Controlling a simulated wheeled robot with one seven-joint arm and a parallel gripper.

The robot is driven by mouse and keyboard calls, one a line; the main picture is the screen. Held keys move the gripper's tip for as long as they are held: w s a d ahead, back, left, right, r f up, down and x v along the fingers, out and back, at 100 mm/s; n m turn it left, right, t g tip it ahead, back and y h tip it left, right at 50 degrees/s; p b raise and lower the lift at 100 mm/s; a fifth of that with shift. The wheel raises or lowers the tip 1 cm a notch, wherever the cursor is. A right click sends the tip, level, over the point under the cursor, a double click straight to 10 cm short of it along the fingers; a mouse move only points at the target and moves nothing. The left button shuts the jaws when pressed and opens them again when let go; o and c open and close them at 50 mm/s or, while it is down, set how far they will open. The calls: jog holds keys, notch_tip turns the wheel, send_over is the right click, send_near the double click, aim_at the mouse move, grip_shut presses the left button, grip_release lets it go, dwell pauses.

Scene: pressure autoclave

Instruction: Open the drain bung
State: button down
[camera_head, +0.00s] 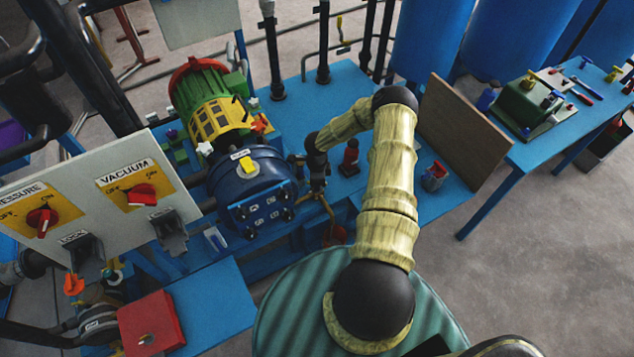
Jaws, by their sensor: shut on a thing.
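My arm reaches up from the lower middle, bends at the top and comes down to the left. My gripper (316,172) is small and dark in this view, at the right side of the blue round vessel (252,185). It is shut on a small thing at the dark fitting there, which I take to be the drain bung. The jaws and the fitting hide most of the bung, so I cannot tell whether it is seated or loose. A brass pipe (327,206) runs down just below the gripper.
A control panel (100,205) with red knobs stands at the left. A green and yellow motor (212,105) sits behind the vessel. A brown board (462,130) leans beyond my arm. A tool table (540,150) is far right.

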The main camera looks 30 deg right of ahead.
jog(key=shift+d, duration=0.1)
jog(key=c, duration=1.3)
grip_release()
jog(key=shift+o, duration=0.2)
notch_tip(320, 180, up, 17)
jog(key=b, duration=0.1)
jog(key=shift+r, duration=0.2)
